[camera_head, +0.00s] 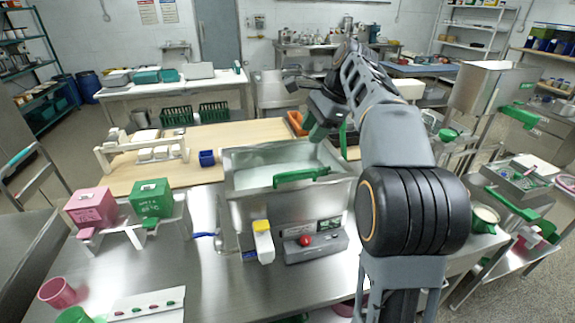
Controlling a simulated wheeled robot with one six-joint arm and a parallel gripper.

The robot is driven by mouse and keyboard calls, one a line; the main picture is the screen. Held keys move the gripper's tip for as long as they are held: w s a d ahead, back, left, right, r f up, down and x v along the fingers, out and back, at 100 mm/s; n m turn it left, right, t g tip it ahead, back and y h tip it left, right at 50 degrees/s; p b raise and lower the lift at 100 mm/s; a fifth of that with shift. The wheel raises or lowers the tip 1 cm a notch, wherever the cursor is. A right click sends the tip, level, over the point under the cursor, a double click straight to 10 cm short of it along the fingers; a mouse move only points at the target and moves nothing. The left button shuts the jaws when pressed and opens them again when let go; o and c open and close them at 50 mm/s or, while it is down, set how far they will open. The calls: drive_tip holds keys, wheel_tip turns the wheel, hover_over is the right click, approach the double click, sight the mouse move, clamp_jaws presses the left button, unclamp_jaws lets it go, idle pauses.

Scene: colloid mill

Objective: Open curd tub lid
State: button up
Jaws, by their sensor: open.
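A steel tub (240,205) stands on the near bench, left of my arm. A pale, smooth surface (265,172) shows within its rim; I cannot tell whether this is a lid or the contents. A long green handle (300,177) runs along its front edge. I cannot tell for sure that this is the curd tub. My gripper (322,128) is open above the tub's back right corner, seemingly apart from it. My arm partly hides the gripper and the tub's right side.
A pink box (90,207) and a green box (151,198) sit on a stand at left. A yellow-and-white lever (263,240) and a control box with a red button (305,240) are before the tub. A wooden board (235,137) lies behind.

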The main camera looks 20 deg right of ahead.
sight(296, 173)
drive_tip(key=shift+m, duration=0.5)
drive_tip(key=x, duration=0.4)
drive_tip(key=d+x, duration=0.1)
drive_tip(key=x, duration=0.8)
drive_tip(key=shift+d+f+b, duration=0.35)
drive_tip(key=shift+f+b, duration=0.05)
clamp_jaws()
